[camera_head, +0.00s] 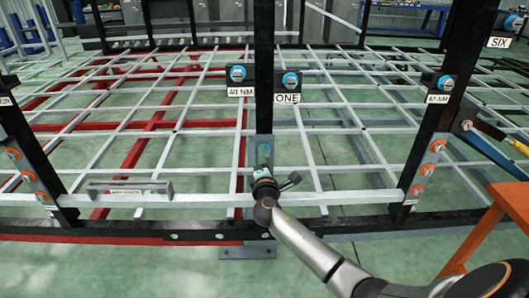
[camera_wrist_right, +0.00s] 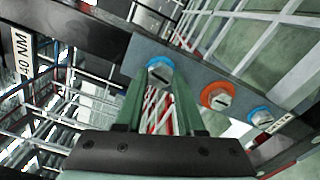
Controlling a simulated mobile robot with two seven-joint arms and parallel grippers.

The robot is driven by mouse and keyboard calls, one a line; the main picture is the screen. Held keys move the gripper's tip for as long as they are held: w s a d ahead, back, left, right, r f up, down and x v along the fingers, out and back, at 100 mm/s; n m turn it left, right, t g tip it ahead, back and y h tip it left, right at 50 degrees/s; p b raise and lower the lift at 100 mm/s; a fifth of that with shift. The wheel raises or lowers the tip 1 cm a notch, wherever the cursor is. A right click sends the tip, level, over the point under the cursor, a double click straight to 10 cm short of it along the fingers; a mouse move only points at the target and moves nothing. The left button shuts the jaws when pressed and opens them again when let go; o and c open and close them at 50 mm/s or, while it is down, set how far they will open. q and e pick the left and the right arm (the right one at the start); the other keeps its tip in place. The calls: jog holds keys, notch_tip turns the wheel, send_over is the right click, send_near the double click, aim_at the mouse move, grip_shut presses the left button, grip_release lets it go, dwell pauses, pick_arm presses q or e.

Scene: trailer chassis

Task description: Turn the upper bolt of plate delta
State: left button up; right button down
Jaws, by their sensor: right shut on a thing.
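My right gripper (camera_head: 263,168) reaches to a grey plate on the central black post in the head view and hides most of it. In the right wrist view the grey plate (camera_wrist_right: 190,82) carries a blue-ringed bolt (camera_wrist_right: 160,66) at the end nearer the "40 NM" label, an orange-ringed bolt (camera_wrist_right: 217,96) in the middle and another blue-ringed bolt (camera_wrist_right: 261,117) at the far end. The green fingers of the right gripper (camera_wrist_right: 160,82) are shut on the first bolt, one on each side. My left gripper is out of view.
A left plate (camera_head: 33,180) and a right plate (camera_head: 422,172) carry orange-ringed bolts. "40 NM" (camera_head: 240,92) and "ONE" (camera_head: 287,98) labels hang above the arm. An orange stand (camera_head: 490,225) is at the right. A grey bar tool (camera_head: 125,189) lies along the rail at left.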

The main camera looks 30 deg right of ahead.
pick_arm(q)
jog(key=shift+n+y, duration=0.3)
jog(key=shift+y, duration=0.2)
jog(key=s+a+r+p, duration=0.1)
jog(key=p, duration=0.2)
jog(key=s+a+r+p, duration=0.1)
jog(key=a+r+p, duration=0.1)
jog(key=p, duration=0.1)
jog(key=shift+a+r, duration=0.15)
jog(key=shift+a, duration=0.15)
pick_arm(e)
jog(key=n, duration=1.1)
jog(key=shift+w+d+r, duration=0.1)
jog(key=shift+d+r, duration=0.1)
jog(key=shift+r, duration=0.15)
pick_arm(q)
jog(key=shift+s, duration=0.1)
pick_arm(e)
jog(key=shift+n, duration=0.4)
jog(key=c, duration=0.9)
grip_release()
jog(key=shift+f, duration=0.1)
jog(key=o, duration=0.4)
jog(key=shift+a+f, duration=0.1)
jog(key=shift+f, duration=0.1)
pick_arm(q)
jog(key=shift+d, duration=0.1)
